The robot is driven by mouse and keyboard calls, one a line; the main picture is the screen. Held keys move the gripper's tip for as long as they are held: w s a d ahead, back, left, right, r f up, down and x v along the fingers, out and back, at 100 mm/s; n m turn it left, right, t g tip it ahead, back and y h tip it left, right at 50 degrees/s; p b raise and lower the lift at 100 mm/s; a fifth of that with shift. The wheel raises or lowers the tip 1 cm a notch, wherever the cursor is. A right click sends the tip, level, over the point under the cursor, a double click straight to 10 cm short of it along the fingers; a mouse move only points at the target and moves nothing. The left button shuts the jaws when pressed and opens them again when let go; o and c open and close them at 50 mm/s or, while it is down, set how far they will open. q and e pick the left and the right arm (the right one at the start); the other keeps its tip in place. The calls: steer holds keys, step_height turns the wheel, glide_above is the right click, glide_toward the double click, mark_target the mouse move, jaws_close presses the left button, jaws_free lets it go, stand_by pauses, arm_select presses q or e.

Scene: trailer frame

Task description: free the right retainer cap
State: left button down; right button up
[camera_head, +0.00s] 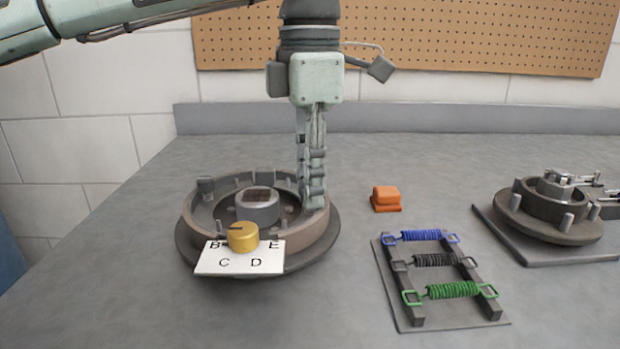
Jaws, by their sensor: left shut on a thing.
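A round brown drum assembly (192,232) with a raised rim and small pegs stands on the bench at the left. A grey hub (258,207) with a dark square top sits in its middle. My left gripper (314,203) points straight down at the right side of the rim. Its fingers are shut on a small part there, which looks like the right retainer cap; the fingers mostly hide it. A grey block-like peg (206,185) shows on the left of the rim. My right gripper is not in view.
A gold knob (242,237) and a white lettered plate (240,263) are at the drum's front. An orange block (386,197) and a rack (417,313) of blue, black and green springs are to the right. Another round assembly (555,236) stands far right.

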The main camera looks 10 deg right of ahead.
arm_select(q)
steer(key=n, duration=0.2)
steer(key=shift+n, duration=0.4)
steer(key=n, duration=0.2)
steer(key=shift+n, duration=0.4)
steer(key=n+b, duration=0.1)
steer(key=n, duration=0.2)
steer(key=shift+n, duration=0.3)
steer(key=n+b, duration=0.1)
steer(key=n, duration=0.4)
steer(key=shift+n, duration=0.4)
steer(key=shift+n+b, duration=0.3)
steer(key=shift+n, duration=0.9)
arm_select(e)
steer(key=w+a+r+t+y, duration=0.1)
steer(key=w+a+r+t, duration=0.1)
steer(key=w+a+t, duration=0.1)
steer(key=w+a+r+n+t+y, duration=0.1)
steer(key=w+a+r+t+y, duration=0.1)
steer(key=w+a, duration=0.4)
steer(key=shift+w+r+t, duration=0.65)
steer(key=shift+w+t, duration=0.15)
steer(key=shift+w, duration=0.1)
arm_select(q)
steer(key=c, duration=1.4)
jaws_free()
steer(key=shift+o, duration=0.2)
